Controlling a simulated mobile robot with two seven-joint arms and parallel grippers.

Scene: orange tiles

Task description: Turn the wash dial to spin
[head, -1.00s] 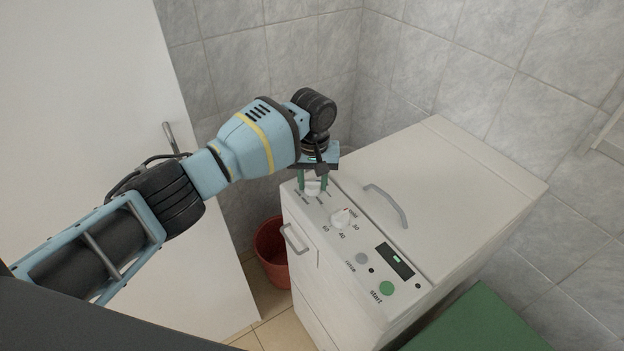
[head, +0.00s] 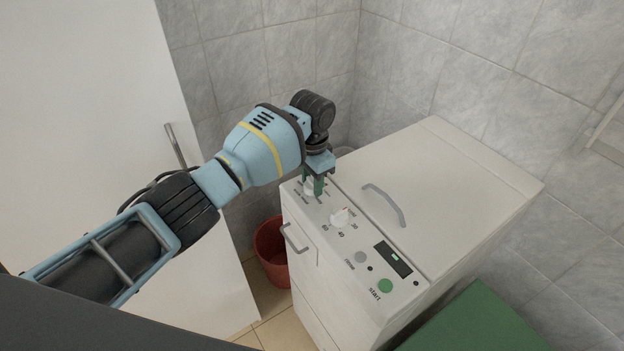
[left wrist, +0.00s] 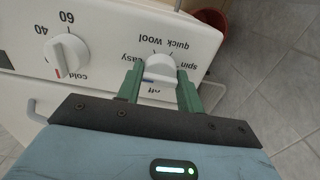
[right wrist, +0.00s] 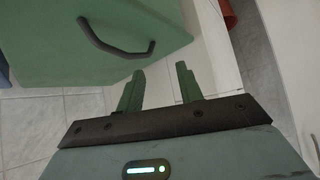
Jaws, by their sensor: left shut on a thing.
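The white wash dial (head: 309,191) sits at the far end of the washing machine's control panel, partly hidden by my left gripper (head: 315,184) in the head view. In the left wrist view the dial (left wrist: 160,68) lies between the green fingers of my left gripper (left wrist: 159,92), which is shut on it. Labels around the dial read off, easy, quick, Wool and spin, upside down. A blue mark on the dial shows near off; spin is at its right. My right gripper (right wrist: 157,88) is open and empty, away from the dial.
The temperature dial (head: 340,217), a display (head: 394,260) and a green start button (head: 385,286) share the panel. A lid handle (head: 384,204) rises from the machine's top. A red bucket (head: 270,252) stands beside it. A green box (right wrist: 95,40) with a dark handle is near my right gripper.

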